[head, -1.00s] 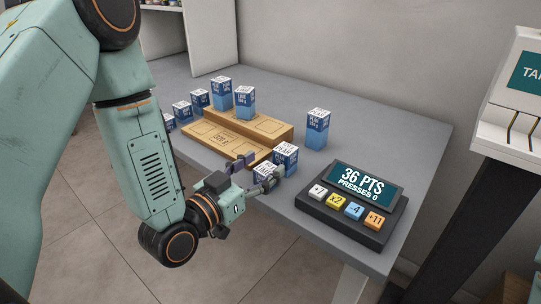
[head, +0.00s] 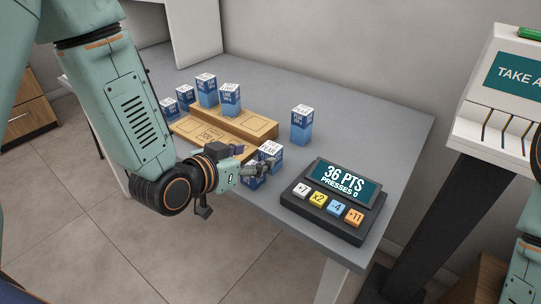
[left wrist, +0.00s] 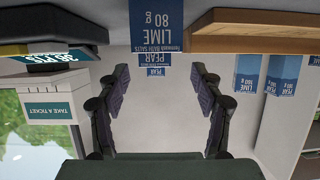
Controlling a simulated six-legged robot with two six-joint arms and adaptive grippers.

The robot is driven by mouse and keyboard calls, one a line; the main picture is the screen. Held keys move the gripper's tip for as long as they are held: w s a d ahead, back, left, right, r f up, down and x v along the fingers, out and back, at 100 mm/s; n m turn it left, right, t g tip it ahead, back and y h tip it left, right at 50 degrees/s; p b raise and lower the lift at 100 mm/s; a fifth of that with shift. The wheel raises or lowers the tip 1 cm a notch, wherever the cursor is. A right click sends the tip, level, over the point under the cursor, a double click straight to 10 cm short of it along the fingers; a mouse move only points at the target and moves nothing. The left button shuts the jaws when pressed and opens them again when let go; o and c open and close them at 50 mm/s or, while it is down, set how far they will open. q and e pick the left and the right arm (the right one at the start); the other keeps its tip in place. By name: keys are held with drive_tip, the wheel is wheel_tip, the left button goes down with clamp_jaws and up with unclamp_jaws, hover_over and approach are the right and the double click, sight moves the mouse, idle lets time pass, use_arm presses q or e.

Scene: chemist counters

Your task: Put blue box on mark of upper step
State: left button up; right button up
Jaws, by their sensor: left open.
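The wooden two-step stand has an upper step (head: 262,126) with outlined marks and a lower step (head: 186,126) with outlined marks and a printed weight that is hard to read. Two blue-and-white boxes (head: 206,92) (head: 230,100) stand on the upper step. In the left wrist view, which is upside down, my left gripper (left wrist: 160,85) is open and empty. A blue box marked 80 g (left wrist: 157,32) is beyond its fingertips. My right gripper is out of view.
A points display with coloured buttons (head: 332,200) stands right of the front boxes. A blue box (head: 302,125) stands alone behind it. Two boxes (head: 186,97) (head: 169,107) stand left of the stand. A ticket machine (head: 512,90) is far right. The back right counter is clear.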

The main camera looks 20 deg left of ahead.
sight(265, 154)
use_arm(q)
drive_tip(key=shift+x, duration=0.75)
drive_tip(key=shift+d+b+x, duration=0.15)
drive_tip(key=shift+b+x, duration=0.3)
drive_tip(key=shift+x, duration=0.95)
drive_tip(key=shift+d+b+x, duration=0.2)
drive_tip(key=shift+b+x, duration=0.25)
drive_tip(key=shift+x, duration=0.95)
drive_tip(key=shift+s, duration=0.1)
drive_tip(key=shift+a, duration=0.1)
drive_tip(key=shift+c, duration=0.9)
clamp_jaws()
